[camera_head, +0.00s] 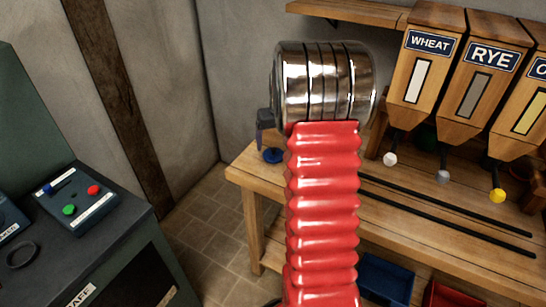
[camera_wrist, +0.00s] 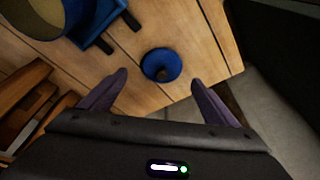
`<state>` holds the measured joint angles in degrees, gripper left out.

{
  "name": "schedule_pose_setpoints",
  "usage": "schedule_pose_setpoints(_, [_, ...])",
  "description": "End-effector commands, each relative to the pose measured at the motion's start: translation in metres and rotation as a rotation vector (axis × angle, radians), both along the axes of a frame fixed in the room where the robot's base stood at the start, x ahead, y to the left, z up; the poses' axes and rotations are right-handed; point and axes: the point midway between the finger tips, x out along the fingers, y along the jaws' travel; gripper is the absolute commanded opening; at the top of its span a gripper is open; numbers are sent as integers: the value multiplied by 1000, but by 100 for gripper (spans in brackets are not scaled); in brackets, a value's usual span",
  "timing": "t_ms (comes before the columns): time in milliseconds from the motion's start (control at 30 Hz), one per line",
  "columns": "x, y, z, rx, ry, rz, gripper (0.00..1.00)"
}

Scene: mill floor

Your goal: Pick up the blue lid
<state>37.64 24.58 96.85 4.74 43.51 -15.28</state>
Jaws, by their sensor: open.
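The blue lid (camera_wrist: 161,65) lies on the wooden bench in the wrist view, round, with a dark knob at its centre. In the head view the lid (camera_head: 273,156) is a small blue disc near the bench's left end, partly hidden by my red arm. My gripper (camera_wrist: 159,78) is open and empty, its two purple fingers spread to either side of the lid in the picture. I cannot tell its exact height above the lid. In the head view only part of my gripper (camera_head: 265,122) shows, above the lid; my arm hides the rest.
The wooden bench (camera_head: 440,236) carries two dark rails. Wheat (camera_head: 425,55) and rye (camera_head: 487,75) hoppers and a cut-off third stand behind. A blue container (camera_wrist: 34,14) and a blue frame (camera_wrist: 92,22) are near the lid in the wrist view. A button panel (camera_head: 77,199) is left.

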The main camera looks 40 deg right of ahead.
Motion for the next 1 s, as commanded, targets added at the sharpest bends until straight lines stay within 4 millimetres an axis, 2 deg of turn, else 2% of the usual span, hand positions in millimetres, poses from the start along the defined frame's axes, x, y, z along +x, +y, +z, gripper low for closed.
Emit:
schedule_pose_setpoints(367, [1,0,-3,0,0,0,83])
schedule_pose_setpoints(733, [11,-1,-45,1,2,0,83])
schedule_pose_setpoints(1000, [13,-2,-51,0,-1,0,83])
